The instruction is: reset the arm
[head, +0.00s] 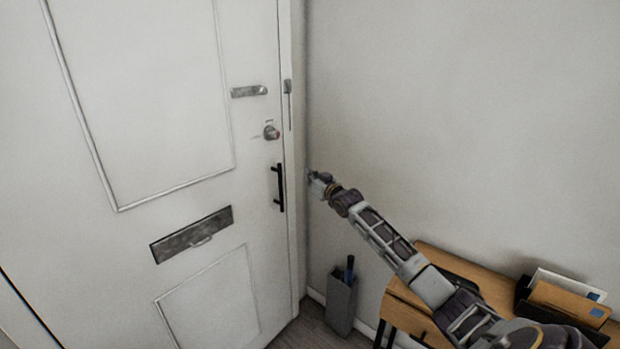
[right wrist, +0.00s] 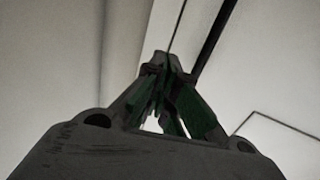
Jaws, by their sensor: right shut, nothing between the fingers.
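My right arm (head: 390,243) reaches from the lower right toward the edge of a white door. Its right gripper (head: 312,176) is at the far end, just right of the black pull handle (head: 279,187) and apart from it in the picture. In the right wrist view the right gripper (right wrist: 163,62) has its fingers together, with nothing seen between them. A dark vertical bar (right wrist: 213,40) shows behind the fingertips there. My left gripper is not in view.
The white door (head: 160,90) looks closed and carries a mail slot (head: 191,235) and a round lock (head: 271,132). A grey umbrella bin (head: 341,302) stands on the floor by the wall. A wooden table (head: 455,262) with an envelope holder (head: 565,305) is under my right arm.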

